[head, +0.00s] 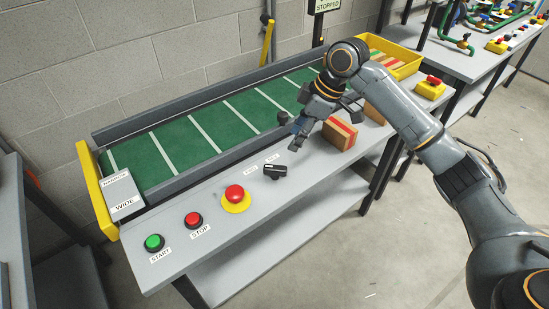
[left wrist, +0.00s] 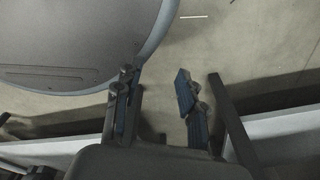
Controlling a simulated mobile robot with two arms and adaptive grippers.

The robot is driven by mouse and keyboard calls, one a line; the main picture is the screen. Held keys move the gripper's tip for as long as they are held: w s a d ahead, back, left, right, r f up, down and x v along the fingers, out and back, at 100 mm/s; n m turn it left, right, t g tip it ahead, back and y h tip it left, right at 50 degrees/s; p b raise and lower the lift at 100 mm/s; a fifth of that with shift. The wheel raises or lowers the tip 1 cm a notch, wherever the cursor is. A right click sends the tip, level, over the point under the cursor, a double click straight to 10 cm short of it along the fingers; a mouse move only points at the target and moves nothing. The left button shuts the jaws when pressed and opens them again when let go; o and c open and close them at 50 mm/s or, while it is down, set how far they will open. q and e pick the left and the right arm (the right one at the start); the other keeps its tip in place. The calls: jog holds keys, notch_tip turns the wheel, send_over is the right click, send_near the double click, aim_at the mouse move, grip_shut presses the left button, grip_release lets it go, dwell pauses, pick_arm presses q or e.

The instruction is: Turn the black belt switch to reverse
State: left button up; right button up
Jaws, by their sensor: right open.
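The black belt switch (head: 275,172) is a small knob on the grey front ledge of the conveyor, to the right of the large red button. Small labels lie beside it, too small to read surely. My right gripper (head: 291,132) is open and empty, above and a little right of the switch in the head view, apart from it. My left gripper (left wrist: 156,82) shows only in the left wrist view, open with nothing between its fingers, with the floor behind.
The ledge holds a green START button (head: 154,242), a red STOP button (head: 193,219) and a red mushroom button (head: 235,194) on yellow. A striped box (head: 339,134) stands right of my right gripper. The green belt (head: 205,135) is empty at left.

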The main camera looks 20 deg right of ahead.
aim_at(276, 167)
jog(key=x, duration=0.6)
jog(key=shift+s+a+f, duration=0.15)
jog(key=shift+a+f, duration=0.1)
jog(key=shift+f, duration=0.1)
jog(key=x, duration=0.5)
jog(key=shift+a+f+p, duration=0.1)
jog(key=shift+f+p, duration=0.2)
jog(key=shift+f, duration=0.1)
jog(key=shift+c, duration=0.2)
pick_arm(q)
jog(key=s, duration=0.3)
jog(key=shift+r, duration=0.3)
pick_arm(e)
grip_shut()
